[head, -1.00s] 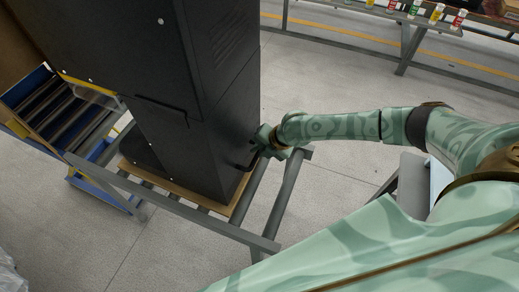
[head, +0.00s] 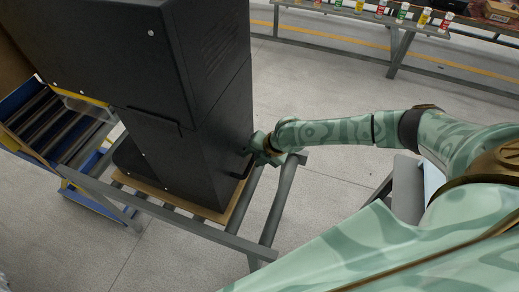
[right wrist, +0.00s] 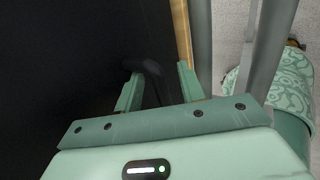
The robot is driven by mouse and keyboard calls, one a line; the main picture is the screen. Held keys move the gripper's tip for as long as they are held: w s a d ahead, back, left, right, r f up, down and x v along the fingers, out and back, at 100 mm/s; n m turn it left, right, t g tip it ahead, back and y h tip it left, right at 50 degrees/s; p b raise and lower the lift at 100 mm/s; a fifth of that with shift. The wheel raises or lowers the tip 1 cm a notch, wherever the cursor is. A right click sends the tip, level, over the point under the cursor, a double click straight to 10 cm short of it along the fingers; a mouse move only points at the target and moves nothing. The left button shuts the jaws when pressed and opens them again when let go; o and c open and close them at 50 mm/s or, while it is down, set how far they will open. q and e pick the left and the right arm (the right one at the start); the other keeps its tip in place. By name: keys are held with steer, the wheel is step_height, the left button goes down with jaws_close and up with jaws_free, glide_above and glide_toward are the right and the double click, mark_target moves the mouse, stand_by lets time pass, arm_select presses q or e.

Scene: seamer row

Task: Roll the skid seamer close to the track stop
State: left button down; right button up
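The skid seamer is a tall black cabinet (head: 200,150) standing upright on a wooden skid (head: 215,213), which rests on a grey roller track (head: 190,228). My right gripper (head: 252,152) is at the dark handle low on the cabinet's right side. In the right wrist view, my right gripper's fingers (right wrist: 158,88) stand apart on either side of the dark handle (right wrist: 153,72), with gaps visible; the fingers look open. The handle blends into the black cabinet, so contact is hard to judge. I cannot clearly make out the track stop. My left gripper is out of view.
A blue roller unit (head: 55,125) with a yellow edge stands left of the track. A grey-legged table (head: 350,20) with several small coloured containers is at the back right. Pale floor (head: 320,85) between them is clear.

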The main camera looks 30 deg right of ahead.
steer(key=p+v, duration=0.3)
steer(key=v, duration=1.3)
